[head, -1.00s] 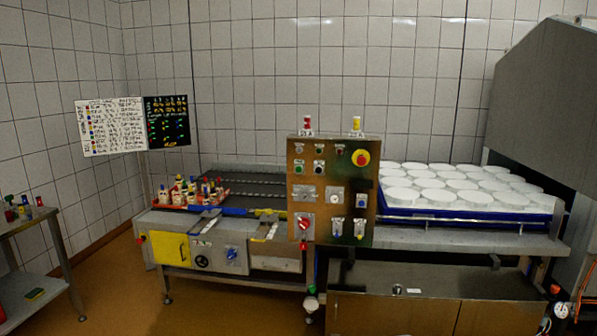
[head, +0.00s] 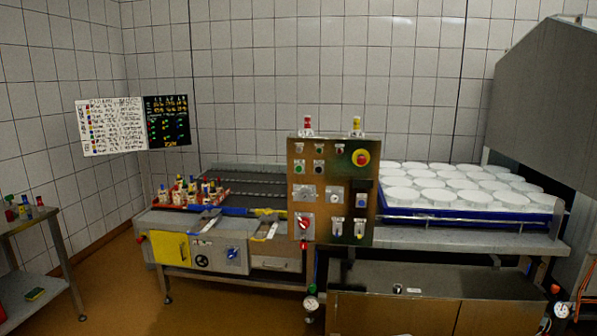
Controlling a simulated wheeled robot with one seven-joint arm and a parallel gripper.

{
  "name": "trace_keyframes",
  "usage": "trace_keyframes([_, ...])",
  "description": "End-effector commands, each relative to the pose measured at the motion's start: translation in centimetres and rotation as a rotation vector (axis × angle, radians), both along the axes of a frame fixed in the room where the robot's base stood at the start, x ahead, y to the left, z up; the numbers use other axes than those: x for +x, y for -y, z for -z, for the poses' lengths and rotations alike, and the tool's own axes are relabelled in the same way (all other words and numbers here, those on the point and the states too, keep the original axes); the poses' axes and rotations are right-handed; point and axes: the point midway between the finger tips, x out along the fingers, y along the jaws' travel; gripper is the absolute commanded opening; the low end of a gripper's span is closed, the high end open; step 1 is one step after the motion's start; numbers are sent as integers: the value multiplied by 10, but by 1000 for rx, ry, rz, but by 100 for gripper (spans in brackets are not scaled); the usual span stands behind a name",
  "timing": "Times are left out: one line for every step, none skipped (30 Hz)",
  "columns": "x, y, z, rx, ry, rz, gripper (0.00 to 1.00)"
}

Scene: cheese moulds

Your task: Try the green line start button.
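The control panel (head: 350,222) is an upright brass-coloured box at the middle of the head view. A small green button (head: 299,168) sits at its upper left, with a darker button (head: 319,168) beside it on the right. Which one is the line start button cannot be read from the labels. A big red mushroom button on yellow (head: 361,158) is at the upper right. A red rotary switch (head: 304,222) is at the lower left. My gripper is not in view, and nothing touches the panel.
A conveyor bench (head: 210,236) with a red tray (head: 172,200) of small bottle-like items stands left of the panel. A blue tray (head: 470,216) of white round moulds is at right. A side table (head: 25,222) stands far left. The floor (head: 120,290) at front left is clear.

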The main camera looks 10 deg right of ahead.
Motion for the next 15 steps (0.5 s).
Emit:
trace_keyframes([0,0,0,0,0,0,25])
trace_keyframes([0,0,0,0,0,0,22])
trace_keyframes([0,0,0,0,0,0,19])
trace_keyframes([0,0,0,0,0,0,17])
trace_keyframes([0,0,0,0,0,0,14])
trace_keyframes([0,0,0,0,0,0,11])
trace_keyframes([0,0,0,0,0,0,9])
trace_keyframes([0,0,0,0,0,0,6])
trace_keyframes([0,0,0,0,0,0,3])
trace_keyframes([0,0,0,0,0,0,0])
trace_keyframes([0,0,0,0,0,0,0])
trace_keyframes([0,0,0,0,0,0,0])
trace_keyframes([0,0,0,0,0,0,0])
trace_keyframes([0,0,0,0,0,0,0])
trace_keyframes([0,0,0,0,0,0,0])
